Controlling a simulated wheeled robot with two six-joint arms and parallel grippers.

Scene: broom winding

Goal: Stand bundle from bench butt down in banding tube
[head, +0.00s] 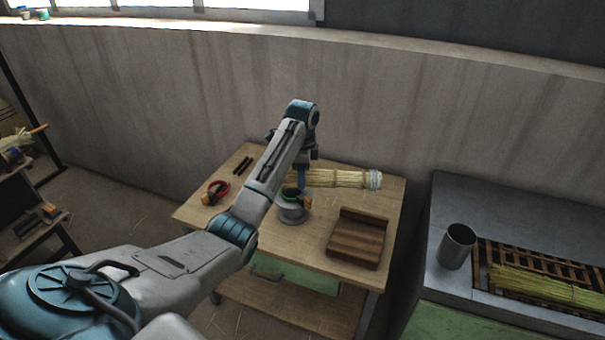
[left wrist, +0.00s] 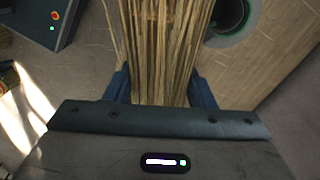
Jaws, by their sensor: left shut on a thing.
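The straw bundle (head: 338,179) lies level along the back of the wooden bench, with a pale banded end (head: 375,180) pointing right. My left gripper (head: 305,180) is at the bundle's left part. In the left wrist view its blue fingers (left wrist: 163,92) are shut on both sides of the straw bundle (left wrist: 160,45). I cannot tell whether the bundle touches the bench. A round grey tube (head: 291,212) with a green-rimmed opening stands upright on the bench just in front of the gripper. It also shows in the left wrist view (left wrist: 236,38), right of the bundle. My right gripper is not in view.
The bench (head: 248,240) also holds a slatted brown wooden block (head: 358,240), a red-and-black tool (head: 216,192) and dark rods (head: 243,165). A metal cup (head: 457,246) and a rack with more straw (head: 545,288) stand on the grey counter at right. The wall is close behind.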

